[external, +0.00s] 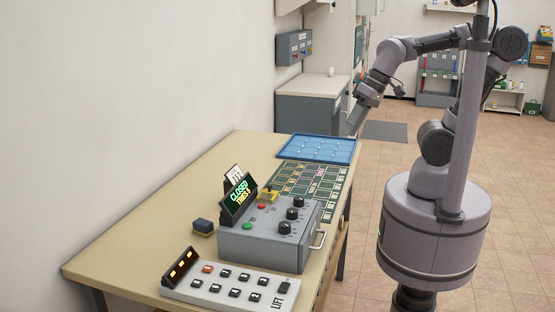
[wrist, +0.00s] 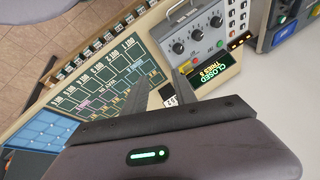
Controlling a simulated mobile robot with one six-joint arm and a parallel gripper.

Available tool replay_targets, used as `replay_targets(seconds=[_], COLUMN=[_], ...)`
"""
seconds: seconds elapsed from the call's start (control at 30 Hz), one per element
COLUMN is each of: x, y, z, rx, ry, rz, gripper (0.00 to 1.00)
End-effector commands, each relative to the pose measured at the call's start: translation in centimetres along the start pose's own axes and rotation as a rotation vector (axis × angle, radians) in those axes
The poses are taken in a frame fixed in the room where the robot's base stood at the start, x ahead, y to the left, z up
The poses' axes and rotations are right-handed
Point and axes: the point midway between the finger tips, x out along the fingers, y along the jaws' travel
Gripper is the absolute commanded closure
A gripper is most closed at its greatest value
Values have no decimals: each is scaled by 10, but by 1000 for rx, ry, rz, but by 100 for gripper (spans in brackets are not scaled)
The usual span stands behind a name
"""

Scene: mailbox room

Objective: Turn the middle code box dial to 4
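The grey code box (external: 262,240) stands on the table with three black dials in a row on its top. The middle dial (external: 291,213) lies between the other two; it also shows in the wrist view (wrist: 196,34). Its setting is too small to read. My gripper (external: 353,124) hangs beyond the far right end of the table, well away from the dials. In the wrist view its two dark fingers (wrist: 164,76) are apart with nothing held between them.
A blue tray (external: 317,148) and a green chart board (external: 310,179) lie behind the box. A LIFT button panel (external: 229,283) lies in front of it. A small dark block (external: 203,226) sits to its left. The space above the dials looks clear.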

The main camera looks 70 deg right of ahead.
Motion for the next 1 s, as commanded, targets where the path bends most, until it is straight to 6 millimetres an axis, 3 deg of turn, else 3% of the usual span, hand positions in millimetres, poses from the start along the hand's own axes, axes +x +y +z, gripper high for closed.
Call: replay_targets(seconds=[0.07,0.17,0.3,0.4,0.57,1.0], x=[-9,12,57,80,104,218], y=[-47,-105,-165,-185,-185,-146], z=[-33,-56,-56,-49,-40,2], rx=[-70,-163,-267,-306,-316,-314], ry=[-115,-239,-347,-379,-390,-390], rz=[39,108,200,239,254,253], gripper=[49,49,49,49,49,49])
